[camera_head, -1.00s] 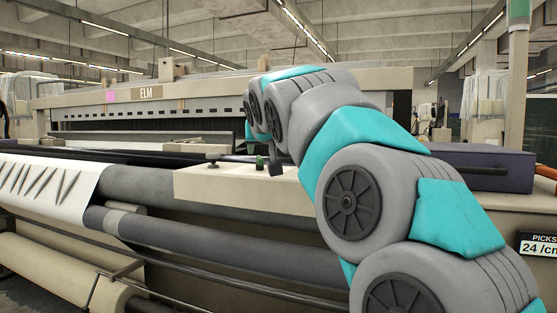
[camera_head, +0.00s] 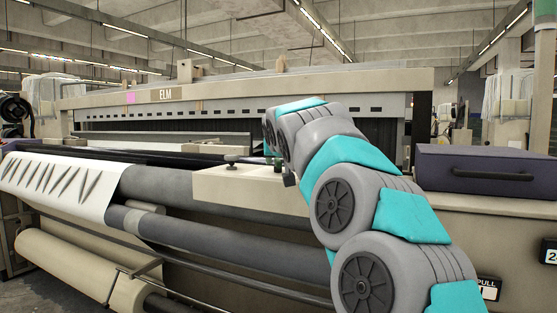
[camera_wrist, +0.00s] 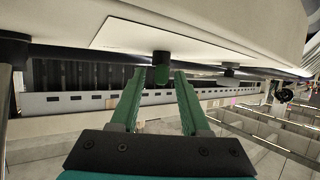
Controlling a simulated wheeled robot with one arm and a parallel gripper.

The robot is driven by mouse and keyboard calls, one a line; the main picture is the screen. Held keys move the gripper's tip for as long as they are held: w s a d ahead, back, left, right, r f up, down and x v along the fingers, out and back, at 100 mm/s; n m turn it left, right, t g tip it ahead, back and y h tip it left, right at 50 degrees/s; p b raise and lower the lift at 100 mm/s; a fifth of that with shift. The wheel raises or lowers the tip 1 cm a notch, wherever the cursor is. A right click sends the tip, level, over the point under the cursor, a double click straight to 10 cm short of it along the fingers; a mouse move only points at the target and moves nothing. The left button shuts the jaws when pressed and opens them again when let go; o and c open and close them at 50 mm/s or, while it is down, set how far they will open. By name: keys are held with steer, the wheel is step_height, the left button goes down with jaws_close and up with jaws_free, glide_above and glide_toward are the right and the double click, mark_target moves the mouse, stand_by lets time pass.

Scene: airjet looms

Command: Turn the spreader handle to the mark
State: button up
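In the wrist view a small knob with a green end (camera_wrist: 161,73) hangs from a pale panel (camera_wrist: 185,45) of the loom, as that view is upside down. My gripper (camera_wrist: 160,86) is open, its two green fingers on either side of the knob's green end in the picture, with gaps on both sides. I cannot tell how deep the knob is between them. In the head view my arm hides most of the gripper and the green knob. The spreader handle cannot be told for certain, and I can make out no mark.
A second, dark knob (camera_head: 232,159) stands on the pale panel (camera_head: 235,187), left of my arm. A dark purple box (camera_head: 470,185) with a bar handle lies to the right. Cloth rolls (camera_head: 200,230) run along the loom's front. A label reading PULL (camera_head: 488,289) is at lower right.

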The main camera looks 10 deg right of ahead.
jaws_close()
stand_by(0.4)
steer(key=p, duration=0.1)
steer(key=n+y+p, duration=0.1)
steer(key=p, duration=0.1)
steer(key=shift+d+r, duration=0.25)
steer(key=shift+r, duration=0.15)
steer(key=n+y+p, duration=0.1)
steer(key=y+p, duration=0.1)
steer(key=p, duration=0.1)
steer(key=shift+f+p, duration=0.1)
steer(key=shift+p, duration=0.3)
steer(key=shift+d+f+n+y, duration=0.1)
steer(key=shift+f+n+y, duration=0.05)
steer(key=shift+n+y, duration=0.45)
steer(key=shift+d+f+n+y, duration=0.1)
steer(key=shift+n+y, duration=0.5)
steer(key=shift+g, duration=0.3)
steer(key=shift+o, duration=0.2)
jaws_free()
steer(key=shift+a, duration=0.1)
